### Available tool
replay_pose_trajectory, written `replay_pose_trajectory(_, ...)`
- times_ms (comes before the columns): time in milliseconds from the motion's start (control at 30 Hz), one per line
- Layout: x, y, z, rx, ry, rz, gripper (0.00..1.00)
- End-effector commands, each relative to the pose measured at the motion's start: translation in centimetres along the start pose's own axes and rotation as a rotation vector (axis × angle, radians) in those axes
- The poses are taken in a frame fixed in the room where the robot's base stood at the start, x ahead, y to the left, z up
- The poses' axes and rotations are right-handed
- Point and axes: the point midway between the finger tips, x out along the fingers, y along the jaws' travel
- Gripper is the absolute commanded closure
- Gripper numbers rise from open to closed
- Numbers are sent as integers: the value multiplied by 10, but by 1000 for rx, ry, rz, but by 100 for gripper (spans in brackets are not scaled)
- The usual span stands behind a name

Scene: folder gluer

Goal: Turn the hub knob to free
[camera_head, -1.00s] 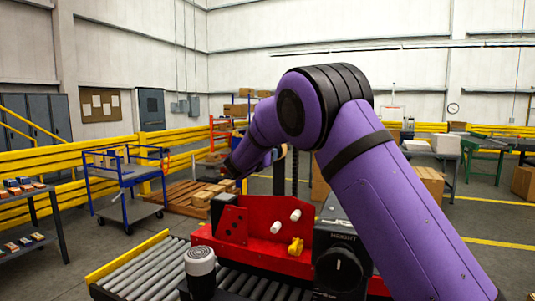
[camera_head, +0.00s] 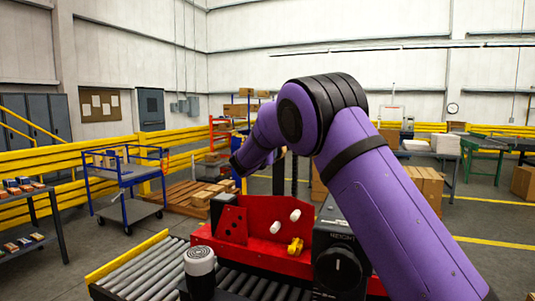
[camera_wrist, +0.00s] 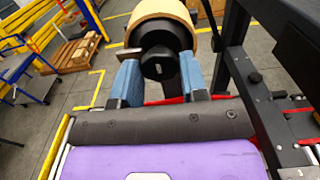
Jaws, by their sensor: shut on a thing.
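In the wrist view, the hub knob (camera_wrist: 159,66) is a dark round knob with a small pale mark, at the near end of a tan roll (camera_wrist: 148,12). My gripper (camera_wrist: 160,78) has its two blue fingers shut on the knob, one on its left side and one on its right. A thin metal piece juts out left of the hub. In the head view, my purple arm hides the knob and the fingers; a bit of what looks like the tan roll shows behind the wrist.
A black frame post (camera_wrist: 234,50) stands close right of the gripper in the wrist view. Rollers (camera_head: 140,268) lie at left.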

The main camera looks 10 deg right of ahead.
Motion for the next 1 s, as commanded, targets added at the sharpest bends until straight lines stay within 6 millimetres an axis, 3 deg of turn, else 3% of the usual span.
replay_pose_trajectory(367, 0, 0, 0, 149, 0, 0, 84)
replay_pose_trajectory(1000, 0, 0, 0, 741, 1, 0, 84)
